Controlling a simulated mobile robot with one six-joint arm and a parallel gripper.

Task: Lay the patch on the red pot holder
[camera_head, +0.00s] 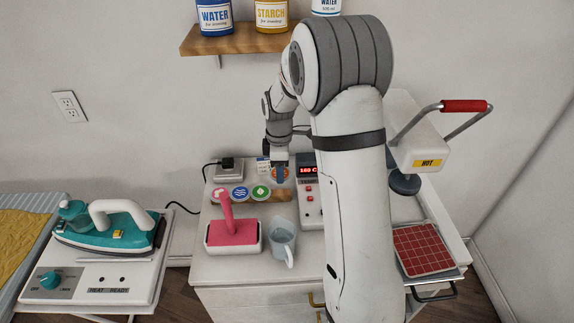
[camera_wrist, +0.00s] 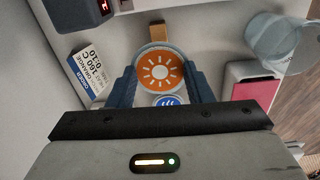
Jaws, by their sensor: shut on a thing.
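The orange patch (camera_wrist: 160,72) is round with a white sun on it. My gripper (camera_wrist: 160,78) is shut on it, with a blue finger at each side. In the head view my gripper (camera_head: 280,174) is above the back of the white cabinet, and the patch is mostly hidden there. The red pot holder (camera_head: 424,248), with a pale grid, lies flat on the lower plate of the heat press at the right, well away from my gripper. Its left edge is close to my arm in the picture. It is outside the wrist view.
Red, blue (camera_head: 240,193) and green patches lie in a row below my gripper. An order card (camera_wrist: 88,70) says orange, 160 C. The press's raised head (camera_head: 418,150) says HOT.

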